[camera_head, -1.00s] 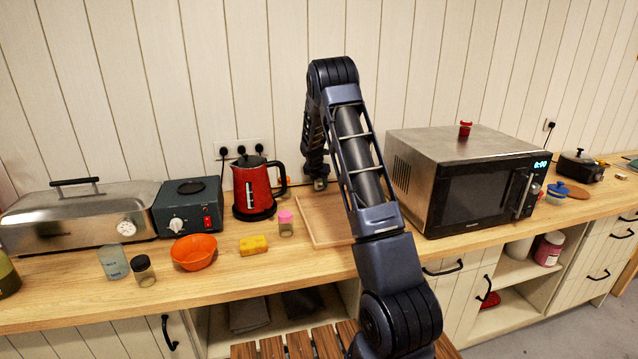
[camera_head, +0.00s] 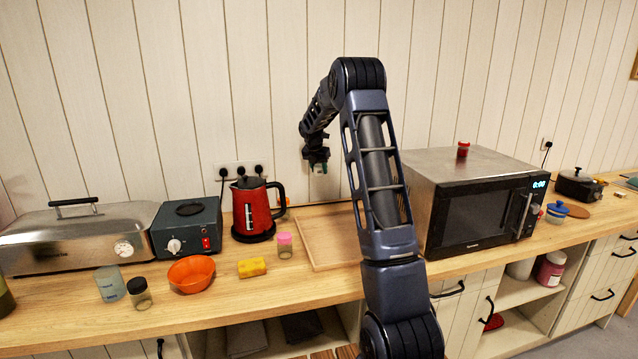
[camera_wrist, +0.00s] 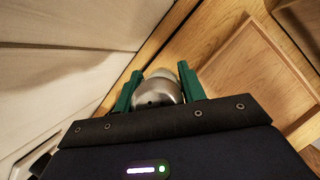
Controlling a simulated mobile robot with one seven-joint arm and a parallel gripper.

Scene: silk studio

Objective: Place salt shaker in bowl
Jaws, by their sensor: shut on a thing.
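My gripper (camera_head: 318,165) is up in the air above the back of the wooden board, near the wall. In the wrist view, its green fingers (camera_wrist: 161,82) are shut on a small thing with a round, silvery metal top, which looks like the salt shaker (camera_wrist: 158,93). Its lower part is mostly hidden by the top, and it is barely visible in the head view. The orange bowl (camera_head: 192,274) stands on the counter to the left of my gripper, near the front edge, and looks empty.
A red kettle (camera_head: 255,208) stands between bowl and gripper, towards the back. A yellow sponge (camera_head: 252,267), pink-lidded jar (camera_head: 284,245) and black-lidded jar (camera_head: 139,294) flank the bowl. A microwave (camera_head: 475,205) stands right of the wooden board (camera_head: 330,235).

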